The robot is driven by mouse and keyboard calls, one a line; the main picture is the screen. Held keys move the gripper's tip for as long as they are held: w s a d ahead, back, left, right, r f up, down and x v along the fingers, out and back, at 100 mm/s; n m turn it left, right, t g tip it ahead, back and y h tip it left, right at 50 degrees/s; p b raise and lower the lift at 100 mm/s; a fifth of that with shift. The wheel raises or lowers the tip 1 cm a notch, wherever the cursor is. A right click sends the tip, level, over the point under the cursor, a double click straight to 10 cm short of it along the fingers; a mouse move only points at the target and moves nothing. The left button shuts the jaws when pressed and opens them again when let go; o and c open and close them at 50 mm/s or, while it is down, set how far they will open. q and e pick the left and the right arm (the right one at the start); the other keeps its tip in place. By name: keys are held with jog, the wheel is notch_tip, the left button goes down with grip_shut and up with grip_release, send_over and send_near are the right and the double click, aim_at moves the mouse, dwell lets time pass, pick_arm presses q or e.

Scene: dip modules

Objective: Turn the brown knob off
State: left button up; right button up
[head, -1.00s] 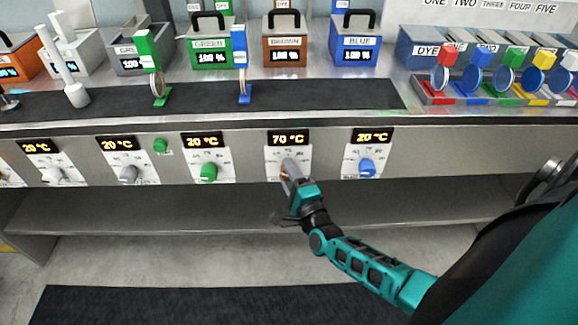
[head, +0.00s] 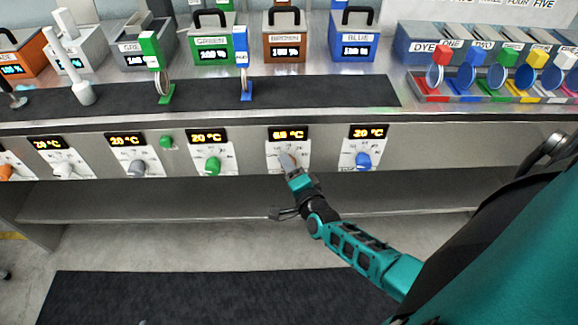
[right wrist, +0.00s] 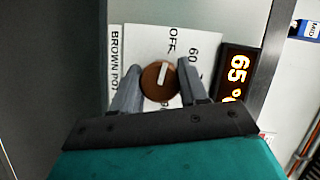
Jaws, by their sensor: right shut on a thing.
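The brown knob (right wrist: 156,84) is round with a white pointer mark and sits on a white dial plate (right wrist: 150,42) lettered "BROWN PO…", "OFF" and "60". In the right wrist view, my right gripper (right wrist: 158,78) has a finger on each side of the knob and is shut on it. In the head view, my right gripper (head: 290,166) covers the knob. The display above it (head: 289,135) reads about 65 °C, and the right wrist view shows 65 on the same display (right wrist: 237,75). My left gripper is not in view.
The neighbouring green knob (head: 212,165) and blue knob (head: 363,160) are on the same panel, with displays at 20 °C. The brown dye box (head: 284,46) stands on the counter above. An open shelf (head: 250,204) lies below the panel.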

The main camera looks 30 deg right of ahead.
jog(key=shift+a, duration=0.1)
jog(key=o, duration=0.8)
jog(key=shift+c, duration=0.2)
jog(key=o, duration=0.3)
jog(key=p+v, duration=0.1)
jog(key=v, duration=1.1)
jog(key=shift+s+p, duration=0.3)
jog(key=shift+s, duration=0.1)
jog(key=shift+a+r, duration=0.1)
jog(key=s+a+r+n+g+y, duration=0.1)
jog(key=s+a+n+g+y, duration=0.1)
jog(key=a+n, duration=0.3)
jog(key=s+a+n+g+y, duration=0.3)
jog(key=a+n, duration=0.2)
jog(key=n, duration=0.9)
jog(key=shift+r+g, duration=0.3)
jog(key=shift+r, duration=0.1)
